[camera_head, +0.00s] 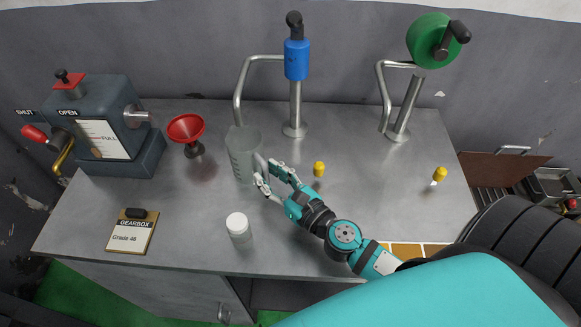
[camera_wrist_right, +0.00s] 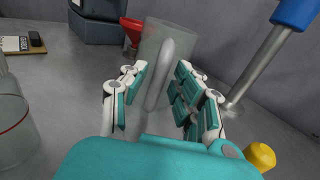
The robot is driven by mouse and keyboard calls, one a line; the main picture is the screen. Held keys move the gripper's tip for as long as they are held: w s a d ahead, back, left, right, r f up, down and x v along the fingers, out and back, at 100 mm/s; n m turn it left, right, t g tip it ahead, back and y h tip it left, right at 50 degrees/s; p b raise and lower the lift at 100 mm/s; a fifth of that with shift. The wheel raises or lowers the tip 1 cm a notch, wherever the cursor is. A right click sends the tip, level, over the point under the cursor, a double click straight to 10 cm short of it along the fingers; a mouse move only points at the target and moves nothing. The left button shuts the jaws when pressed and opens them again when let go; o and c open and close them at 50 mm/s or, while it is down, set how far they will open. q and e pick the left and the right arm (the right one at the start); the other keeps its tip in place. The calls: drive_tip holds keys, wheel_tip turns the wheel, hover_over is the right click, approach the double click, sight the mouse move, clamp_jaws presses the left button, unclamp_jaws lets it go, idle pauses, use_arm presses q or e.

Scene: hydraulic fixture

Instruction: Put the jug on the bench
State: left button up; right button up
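The clear jug (camera_head: 243,152) stands upright on the grey bench (camera_head: 180,228), near the lower end of the bent pipe of the blue-handled tap. It also shows in the right wrist view (camera_wrist_right: 178,38), with its pale handle (camera_wrist_right: 158,80) facing me. My right gripper (camera_head: 272,178) is at the handle side of the jug. In the wrist view its fingers (camera_wrist_right: 162,95) are spread on either side of the handle, with gaps visible, so it looks open. My left gripper is not in view.
A white-capped bottle (camera_head: 238,226) stands in front of the jug. A red funnel (camera_head: 186,128), a dark machine (camera_head: 100,120) and a gearbox card (camera_head: 132,232) are to the left. The blue tap (camera_head: 296,60) rises behind. Yellow knobs (camera_head: 319,169) are to the right.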

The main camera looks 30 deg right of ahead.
drive_tip(key=b+v, duration=0.5)
drive_tip(key=v, duration=0.4)
drive_tip(key=shift+f, duration=0.15)
drive_tip(key=shift+s+d+r, duration=0.1)
drive_tip(key=shift+s+r, duration=0.1)
drive_tip(key=shift+s, duration=0.3)
